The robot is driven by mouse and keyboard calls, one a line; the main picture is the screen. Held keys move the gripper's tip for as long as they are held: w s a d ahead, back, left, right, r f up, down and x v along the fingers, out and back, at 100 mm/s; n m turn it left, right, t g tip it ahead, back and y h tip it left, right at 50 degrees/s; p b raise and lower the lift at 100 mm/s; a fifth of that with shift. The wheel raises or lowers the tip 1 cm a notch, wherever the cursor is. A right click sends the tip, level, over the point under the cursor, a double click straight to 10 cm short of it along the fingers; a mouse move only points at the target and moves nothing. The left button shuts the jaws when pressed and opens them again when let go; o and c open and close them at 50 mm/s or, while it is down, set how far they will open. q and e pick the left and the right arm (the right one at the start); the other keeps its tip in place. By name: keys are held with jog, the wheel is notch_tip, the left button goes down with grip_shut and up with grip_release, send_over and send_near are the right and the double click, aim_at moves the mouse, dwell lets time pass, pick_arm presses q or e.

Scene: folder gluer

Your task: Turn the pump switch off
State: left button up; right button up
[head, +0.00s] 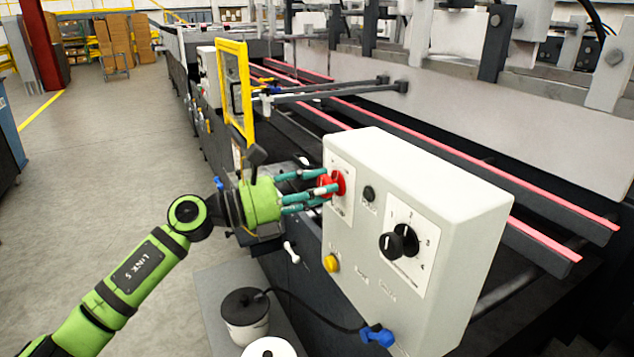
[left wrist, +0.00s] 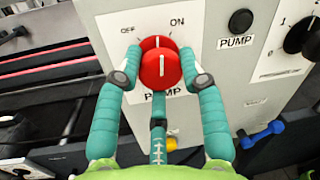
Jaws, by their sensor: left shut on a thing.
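The pump switch is a red knob (head: 338,182) on a white plate on the side of a light grey control box (head: 420,185). In the left wrist view the red knob (left wrist: 160,66) has a white line that runs nearly upright, between the labels OFF at left and ON at right. PUMP is printed below it. My left gripper (head: 322,190) has teal fingers shut on the knob, one at each side and another below in the wrist view. The fingers hide part of the knob in the head view. My right gripper is not in view.
A black selector knob (head: 391,244), a small black button (head: 369,194) and a yellow button (head: 332,263) sit on the same panel. White containers (head: 245,315) stand below. A yellow-framed guard (head: 236,95) is behind. The floor at left is clear.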

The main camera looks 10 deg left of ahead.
pick_arm(q)
jog(key=shift+s+d+f+n+t+p, duration=0.1)
jog(key=shift+n+t+p, duration=0.3)
jog(key=shift+n+p, duration=1.5)
jog(key=shift+s+d+f+n+t+p, duration=0.1)
jog(key=shift+n+t+p, duration=0.3)
jog(key=shift+n+p, duration=1.5)
jog(key=shift+f+n+b, duration=0.1)
jog(key=shift+n+b, duration=0.65)
jog(key=shift+n, duration=0.25)
jog(key=o, duration=1.1)
jog(key=shift+o, duration=0.2)
jog(key=v, duration=1.2)
